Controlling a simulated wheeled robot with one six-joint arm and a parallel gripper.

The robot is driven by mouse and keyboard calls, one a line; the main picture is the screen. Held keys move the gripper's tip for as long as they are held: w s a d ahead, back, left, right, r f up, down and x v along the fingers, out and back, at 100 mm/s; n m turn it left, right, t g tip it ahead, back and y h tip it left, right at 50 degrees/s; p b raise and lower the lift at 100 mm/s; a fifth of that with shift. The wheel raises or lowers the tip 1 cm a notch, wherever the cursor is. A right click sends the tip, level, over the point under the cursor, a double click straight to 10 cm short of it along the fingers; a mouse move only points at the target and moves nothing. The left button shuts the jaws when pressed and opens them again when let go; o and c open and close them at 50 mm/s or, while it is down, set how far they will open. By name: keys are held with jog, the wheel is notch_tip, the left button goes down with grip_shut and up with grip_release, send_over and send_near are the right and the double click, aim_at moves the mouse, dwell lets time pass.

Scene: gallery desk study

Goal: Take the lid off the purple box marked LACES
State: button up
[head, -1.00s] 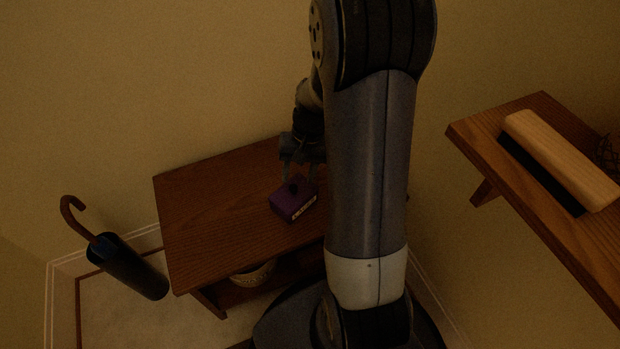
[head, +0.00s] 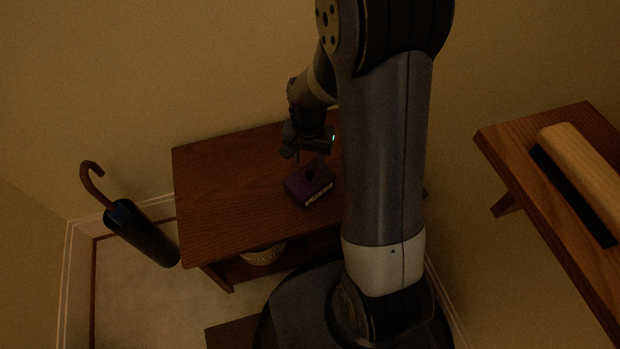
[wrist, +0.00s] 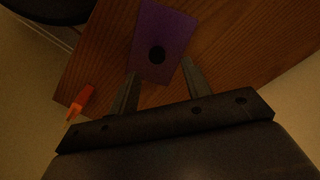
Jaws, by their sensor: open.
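The purple box (head: 318,198) stands on the wooden table, with a pale label on its front side that is too small to read here. Its lid (head: 303,182) is on and carries a dark round knob (head: 310,174). In the wrist view the purple lid (wrist: 165,24) shows from above, with the knob (wrist: 157,55) near its lower edge. My gripper (wrist: 161,80) is open and empty. Its two fingers point at the box, one on each side of the lid's near end in the picture. In the head view my gripper (head: 308,160) is just above and behind the box.
The wooden table (head: 225,190) has free room left of the box. A bowl (head: 264,254) sits on its lower shelf. An orange object (wrist: 82,101) lies near the table edge. An umbrella (head: 92,180) stands in a dark holder (head: 145,236) at left.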

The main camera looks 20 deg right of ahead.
aim_at(310, 172)
notch_tip(310, 172, down, 5)
jog(key=shift+s+d+f+b, duration=0.1)
jog(key=shift+s+b, duration=0.05)
jog(key=shift+b, duration=0.75)
grip_shut()
